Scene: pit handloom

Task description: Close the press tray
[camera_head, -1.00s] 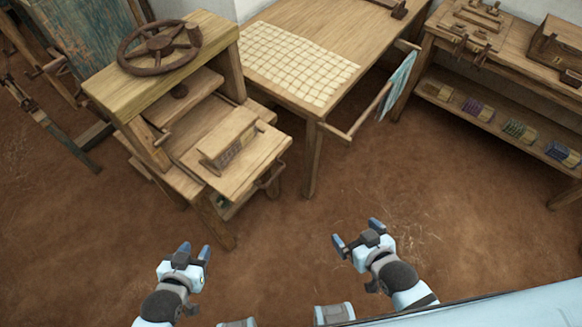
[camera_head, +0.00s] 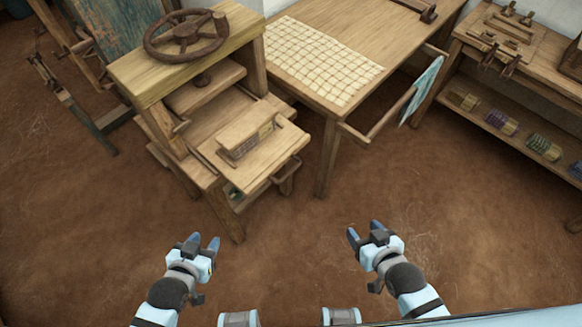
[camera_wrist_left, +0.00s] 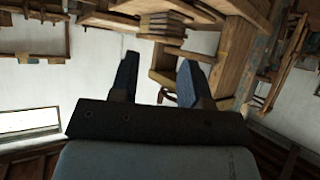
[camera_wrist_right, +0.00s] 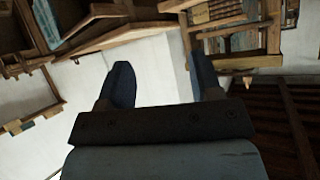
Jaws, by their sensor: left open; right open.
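The wooden press (camera_head: 185,75) stands left of centre in the head view, with a dark handwheel (camera_head: 187,36) on top. Its press tray (camera_head: 258,165) juts out at the front, with a dark handle (camera_head: 287,172) on its front edge. A wooden block (camera_head: 245,135) rests on the tray. My left gripper (camera_head: 204,243) is open and empty, in front of and below the press. My right gripper (camera_head: 363,232) is open and empty, to the right, in front of the table. Neither touches the press. Both wrist views show spread fingers with nothing between them.
A wooden table (camera_head: 400,40) with a sheet of pale squares (camera_head: 320,60) stands right of the press; a cloth (camera_head: 422,90) hangs on its side rail. A shelf bench (camera_head: 500,115) with yarn bundles is at the far right. The brown floor (camera_head: 290,245) before me is clear.

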